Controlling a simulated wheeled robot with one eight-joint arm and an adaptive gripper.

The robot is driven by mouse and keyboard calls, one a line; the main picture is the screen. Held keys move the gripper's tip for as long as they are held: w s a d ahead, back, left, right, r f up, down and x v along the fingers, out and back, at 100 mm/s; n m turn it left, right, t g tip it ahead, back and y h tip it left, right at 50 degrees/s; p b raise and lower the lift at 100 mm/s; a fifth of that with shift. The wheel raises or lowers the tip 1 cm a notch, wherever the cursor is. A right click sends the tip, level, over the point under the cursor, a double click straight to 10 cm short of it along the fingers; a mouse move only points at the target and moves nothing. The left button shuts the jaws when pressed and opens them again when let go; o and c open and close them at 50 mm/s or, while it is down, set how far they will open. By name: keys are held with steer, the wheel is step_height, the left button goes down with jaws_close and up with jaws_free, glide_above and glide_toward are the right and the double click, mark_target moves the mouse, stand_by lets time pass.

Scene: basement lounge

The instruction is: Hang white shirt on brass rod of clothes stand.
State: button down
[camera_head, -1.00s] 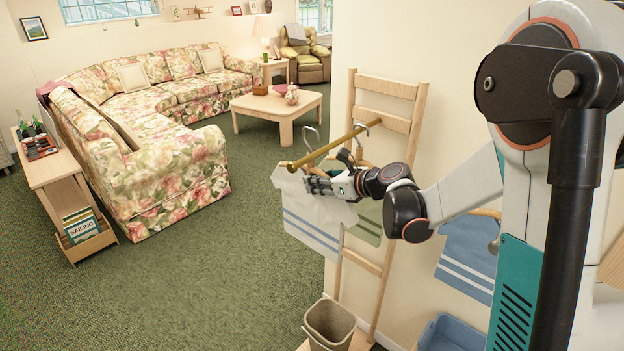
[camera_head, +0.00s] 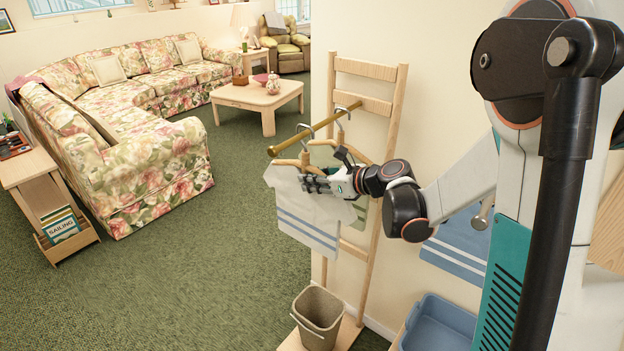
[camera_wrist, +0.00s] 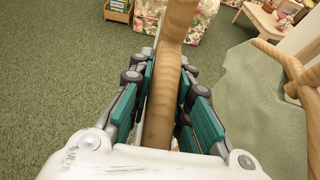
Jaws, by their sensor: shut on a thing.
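The white shirt (camera_head: 302,208) with blue stripes hangs from a wooden hanger (camera_head: 290,163) below the front part of the brass rod (camera_head: 290,142). My gripper (camera_head: 308,180) is shut on this hanger; in the wrist view the wooden hanger (camera_wrist: 163,95) lies between the teal finger pads. The hanger's metal hook (camera_head: 304,129) shows at the rod, its bend above it; I cannot tell whether it rests on the rod. The rod sticks out from the wooden clothes stand (camera_head: 399,115), which leans at the wall.
A green shirt (camera_wrist: 262,105) on another hanger hangs farther along the rod, close beside my gripper. A grey bin (camera_head: 318,318) stands at the stand's foot. A blue striped cloth (camera_head: 455,250) and a blue tub (camera_head: 440,325) are at right. Green carpet is clear at left.

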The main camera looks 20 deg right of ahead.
steer(key=shift+f, duration=0.2)
steer(key=c, duration=1.4)
jaws_free()
